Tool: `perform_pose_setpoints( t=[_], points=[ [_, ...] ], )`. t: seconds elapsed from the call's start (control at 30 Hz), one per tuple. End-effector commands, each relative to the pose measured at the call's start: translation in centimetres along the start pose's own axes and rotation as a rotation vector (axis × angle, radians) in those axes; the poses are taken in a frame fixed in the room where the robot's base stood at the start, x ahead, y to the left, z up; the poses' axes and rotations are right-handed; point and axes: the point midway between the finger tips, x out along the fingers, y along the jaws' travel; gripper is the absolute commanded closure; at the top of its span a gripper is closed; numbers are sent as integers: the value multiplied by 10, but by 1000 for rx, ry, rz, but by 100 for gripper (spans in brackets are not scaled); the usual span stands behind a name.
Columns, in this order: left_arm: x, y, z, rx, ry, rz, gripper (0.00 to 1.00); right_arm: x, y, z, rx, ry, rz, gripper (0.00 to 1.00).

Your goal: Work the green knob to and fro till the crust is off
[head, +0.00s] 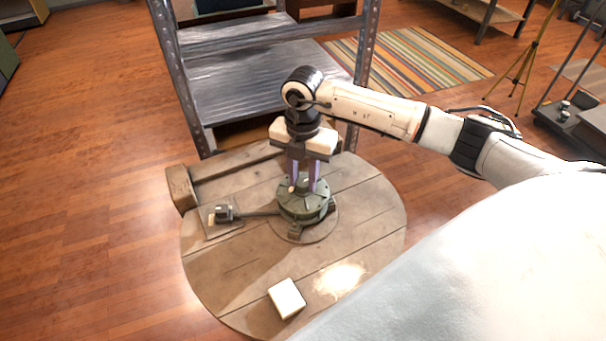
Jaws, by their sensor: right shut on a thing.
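A green round device (305,206) stands on the round wooden table top (215,270). Its upper part, where my right gripper (304,188) is shut, is mostly hidden by the fingers; I take this to be the green knob. The gripper points straight down from above, with pale purple fingers on either side. A thin dark arm runs left from the device to a small dark block (224,212) on a flat plate (212,229). I cannot make out any crust. My left gripper is not in view.
A white block (286,298) lies near the table's front edge, beside a bright patch (340,279). A wooden beam (181,187) lies along the back left edge. A metal shelf rack (235,90) stands close behind. The table's left front is bare.

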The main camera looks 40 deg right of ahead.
Motion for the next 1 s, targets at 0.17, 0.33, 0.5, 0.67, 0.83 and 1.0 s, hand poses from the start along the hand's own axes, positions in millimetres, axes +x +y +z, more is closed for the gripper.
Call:
perform_pose_setpoints(
  t=[0.17, 0.33, 0.5, 0.67, 0.83, 1.0],
  points=[
    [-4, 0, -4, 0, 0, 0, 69, -2, 0, 0, 168, 0, 1, 95],
    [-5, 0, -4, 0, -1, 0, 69, -1, 0, 1, 329, 0, 2, 95],
    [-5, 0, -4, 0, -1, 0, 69, -1, 0, 1, 491, 0, 2, 95],
    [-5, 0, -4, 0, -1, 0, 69, -1, 0, 0, 642, 0, 2, 95],
    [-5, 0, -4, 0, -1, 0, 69, -1, 1, 1, 794, 0, 3, 95],
    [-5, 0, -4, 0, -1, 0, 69, -1, 1, 1, 923, 0, 3, 95]
  ],
)
